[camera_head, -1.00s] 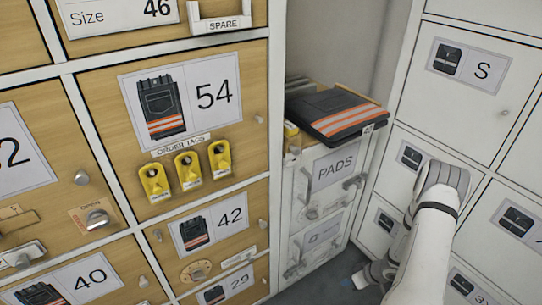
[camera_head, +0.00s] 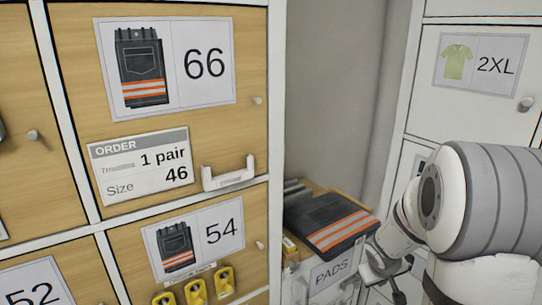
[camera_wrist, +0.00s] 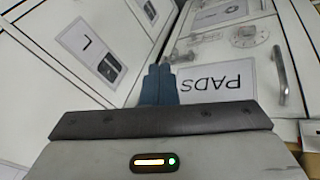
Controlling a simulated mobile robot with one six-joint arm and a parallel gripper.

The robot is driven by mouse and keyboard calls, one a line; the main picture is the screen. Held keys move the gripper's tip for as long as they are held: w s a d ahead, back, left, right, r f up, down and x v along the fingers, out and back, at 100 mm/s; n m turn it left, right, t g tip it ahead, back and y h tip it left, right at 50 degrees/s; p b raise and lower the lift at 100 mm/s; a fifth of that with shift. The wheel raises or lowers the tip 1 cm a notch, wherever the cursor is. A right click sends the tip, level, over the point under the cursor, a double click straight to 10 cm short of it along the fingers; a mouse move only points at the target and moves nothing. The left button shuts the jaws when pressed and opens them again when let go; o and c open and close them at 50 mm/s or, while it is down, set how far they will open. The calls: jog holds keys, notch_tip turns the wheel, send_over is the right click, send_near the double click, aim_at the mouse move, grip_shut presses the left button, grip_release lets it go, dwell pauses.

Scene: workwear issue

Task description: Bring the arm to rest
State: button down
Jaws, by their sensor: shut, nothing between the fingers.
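My gripper (camera_head: 386,283) hangs at the lower right of the head view, beside the white PADS unit. In the wrist view its two blue-grey fingers (camera_wrist: 158,84) are together with nothing between them. The fingers point toward the white door fronts. My white and grey arm fills the lower right of the head view and is bent at the elbow. Folded dark trousers with orange stripes (camera_head: 328,222) lie on top of the PADS unit, left of my gripper and apart from it as far as I can see.
White lockers (camera_head: 480,90) stand at right, close behind my arm. The PADS label (camera_wrist: 220,80) and a door handle (camera_wrist: 281,70) are near my fingers.

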jog(key=s+a+r+m+g+y+p, duration=0.1)
jog(key=s+a+r+p, duration=0.4)
jog(key=s+r, duration=0.5)
jog(key=s+a+r+m+y+p, duration=0.1)
jog(key=s+a+r+y+p, duration=0.1)
jog(key=s+a+r+p, duration=0.3)
jog(key=s+a+r, duration=0.4)
jog(key=s+r, duration=0.1)
jog(key=r, duration=0.3)
jog(key=shift+s+a+r+g, duration=0.2)
jog(key=shift+s+r+g, duration=0.15)
jog(key=shift+g, duration=0.05)
